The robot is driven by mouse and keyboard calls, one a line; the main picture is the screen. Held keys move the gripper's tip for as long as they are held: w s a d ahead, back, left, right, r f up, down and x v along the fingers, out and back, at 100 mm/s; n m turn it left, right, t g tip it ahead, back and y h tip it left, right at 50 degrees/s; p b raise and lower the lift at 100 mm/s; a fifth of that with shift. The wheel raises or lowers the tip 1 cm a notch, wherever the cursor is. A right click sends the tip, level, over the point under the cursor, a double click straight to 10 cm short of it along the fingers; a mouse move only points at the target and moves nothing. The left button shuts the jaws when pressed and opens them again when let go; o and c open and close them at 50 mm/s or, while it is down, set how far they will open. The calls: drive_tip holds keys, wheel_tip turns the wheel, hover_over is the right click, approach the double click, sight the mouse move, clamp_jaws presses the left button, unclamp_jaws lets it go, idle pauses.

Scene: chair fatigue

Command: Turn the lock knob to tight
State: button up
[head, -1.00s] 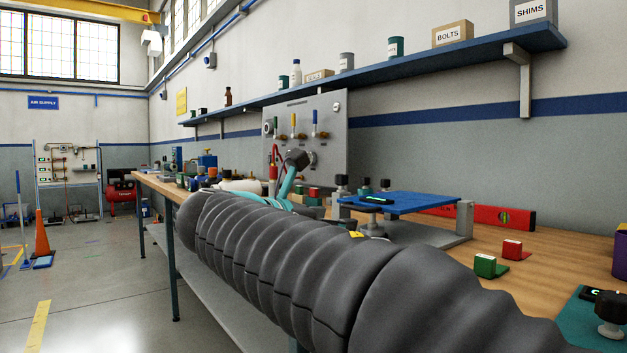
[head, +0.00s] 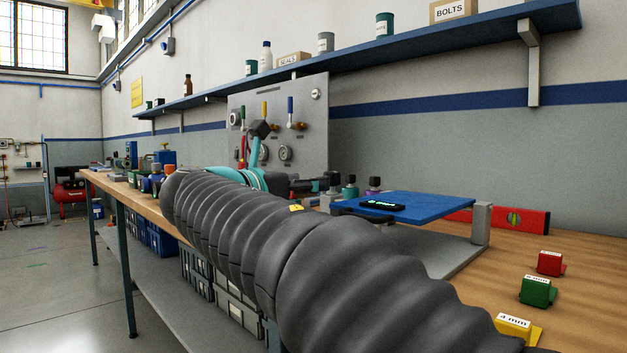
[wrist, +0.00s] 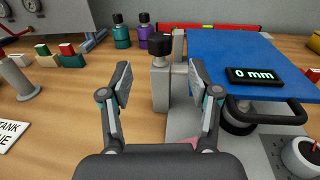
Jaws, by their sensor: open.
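The lock knob (wrist: 160,44) is a black round cap on top of a grey upright post (wrist: 161,88), beside the left edge of a blue plate (wrist: 222,55) in the wrist view. My gripper (wrist: 160,84) is open, one finger on each side of the post in the picture, with nothing held. The knob shows above the level of the fingertips; whether they reach around the post is unclear. A display (wrist: 254,76) on the plate reads 0 mm. In the head view the blue plate (head: 440,207) stands right of my arm, which covers much of the bench.
Teal (wrist: 121,34) and purple (wrist: 144,33) bottles stand behind the post. A red level (head: 511,221) lies at the back of the bench. Red (head: 550,262), green (head: 536,290) and yellow (head: 518,328) blocks lie at the right. A black handle (wrist: 265,112) runs along the plate's near edge.

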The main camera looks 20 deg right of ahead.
sight(332, 178)
drive_tip(key=x, duration=0.8)
drive_tip(key=shift+w+d, duration=0.1)
drive_tip(key=shift+d, duration=0.15)
drive_tip(key=c, duration=1.2)
